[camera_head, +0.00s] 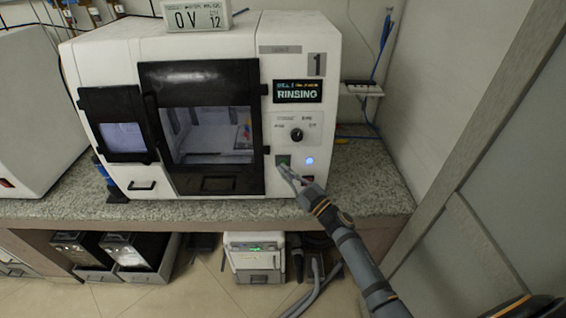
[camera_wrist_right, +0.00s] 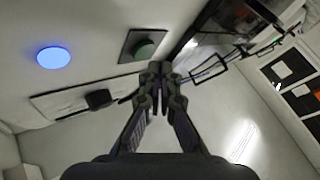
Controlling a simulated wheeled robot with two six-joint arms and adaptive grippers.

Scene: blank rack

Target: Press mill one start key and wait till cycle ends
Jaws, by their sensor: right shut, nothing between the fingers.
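Mill one (camera_head: 120,48) is a white machine on the counter, marked "1". Its display (camera_head: 298,92) reads "RINSING". The green start key (camera_head: 283,160) sits low on its front panel, left of a lit blue light (camera_head: 309,160). In the right wrist view the green key (camera_wrist_right: 144,48) is in a dark square frame, and the blue light (camera_wrist_right: 54,58) is to its left. My right gripper (camera_head: 286,172) is shut and empty, with its tips just below the key. In the wrist view the gripper tips (camera_wrist_right: 158,68) are close to the key; contact cannot be told. My left gripper is not in view.
A black knob (camera_head: 296,134) sits above the key. The mill's dark-framed window (camera_head: 207,135) is closed. A small display box (camera_head: 196,16) stands on top. Another white machine (camera_head: 30,110) is at the left. The granite counter (camera_head: 375,185) is clear at the right.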

